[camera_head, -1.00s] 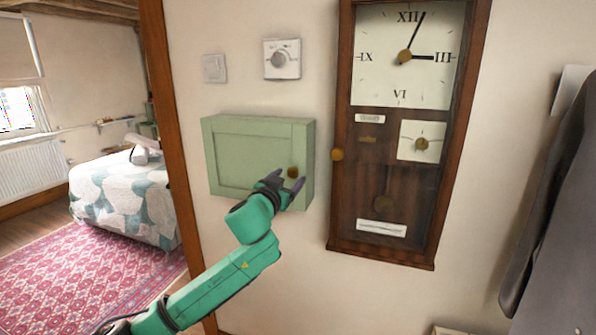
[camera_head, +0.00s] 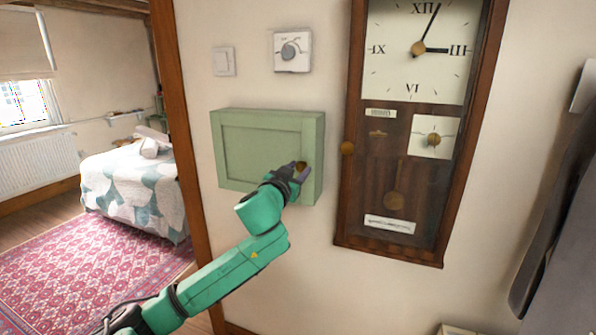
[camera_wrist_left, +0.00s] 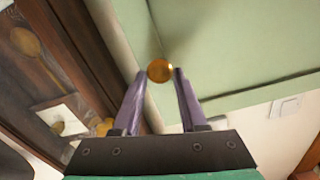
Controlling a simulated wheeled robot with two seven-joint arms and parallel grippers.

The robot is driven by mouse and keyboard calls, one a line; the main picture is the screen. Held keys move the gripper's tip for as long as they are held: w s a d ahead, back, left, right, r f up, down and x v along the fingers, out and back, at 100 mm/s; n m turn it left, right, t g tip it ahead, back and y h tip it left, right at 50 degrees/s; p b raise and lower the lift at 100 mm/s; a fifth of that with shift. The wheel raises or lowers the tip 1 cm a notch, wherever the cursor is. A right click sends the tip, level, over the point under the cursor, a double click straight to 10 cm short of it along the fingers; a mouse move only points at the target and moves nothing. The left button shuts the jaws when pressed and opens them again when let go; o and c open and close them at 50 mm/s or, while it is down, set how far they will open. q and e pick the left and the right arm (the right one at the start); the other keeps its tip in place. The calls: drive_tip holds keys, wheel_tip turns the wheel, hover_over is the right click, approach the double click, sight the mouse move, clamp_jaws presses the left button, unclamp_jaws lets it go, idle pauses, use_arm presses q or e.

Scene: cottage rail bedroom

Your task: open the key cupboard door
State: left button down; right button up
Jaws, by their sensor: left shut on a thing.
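The green key cupboard (camera_head: 262,150) hangs on the wall with its door shut, as far as the head view shows. In the left wrist view, the knob (camera_wrist_left: 160,71) shows between the two purple fingertips of the left gripper (camera_wrist_left: 160,78), close to the green door face (camera_wrist_left: 215,50). My right gripper is not in view.
A tall wooden clock (camera_head: 405,140) with its own brass knob (camera_head: 348,148) hangs close to the cupboard's right. A dial thermostat (camera_head: 292,51) and a switch (camera_head: 223,62) are above. A wooden door post (camera_head: 180,140) stands to the left. A dark coat (camera_head: 560,200) hangs at far right.

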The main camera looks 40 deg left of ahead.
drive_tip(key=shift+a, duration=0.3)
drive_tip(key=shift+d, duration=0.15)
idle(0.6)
